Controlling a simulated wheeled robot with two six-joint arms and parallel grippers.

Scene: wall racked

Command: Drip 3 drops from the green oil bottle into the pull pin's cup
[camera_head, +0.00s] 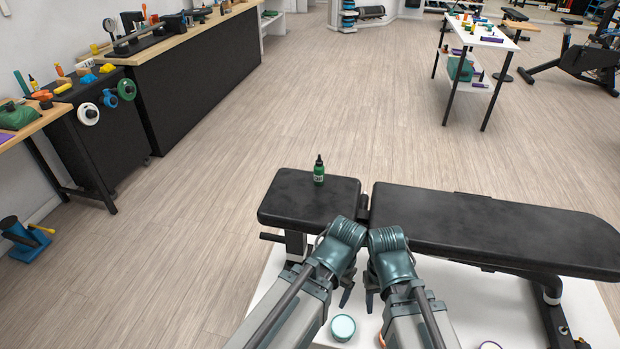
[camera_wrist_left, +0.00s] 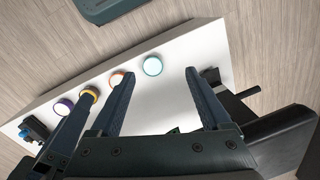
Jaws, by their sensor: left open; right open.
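The green oil bottle (camera_head: 319,172), with a dark pointed cap, stands upright on the short seat pad of the black bench (camera_head: 480,222). My left gripper (camera_head: 347,291) and right gripper (camera_head: 371,299) are side by side at the near edge of the bench, below and apart from the bottle. Both point down, and their fingers are partly hidden by the wrists. In the left wrist view my left gripper (camera_wrist_left: 157,76) is open and empty above a white surface. I cannot make out the pull pin or its cup in either view.
A white platform (camera_head: 485,303) lies under the bench. On it are a teal-rimmed round container (camera_head: 343,327), an orange one (camera_wrist_left: 117,77), a yellow one (camera_wrist_left: 90,92) and a purple one (camera_wrist_left: 64,106). A cluttered workbench (camera_head: 210,38) stands left; open floor lies beyond the bench.

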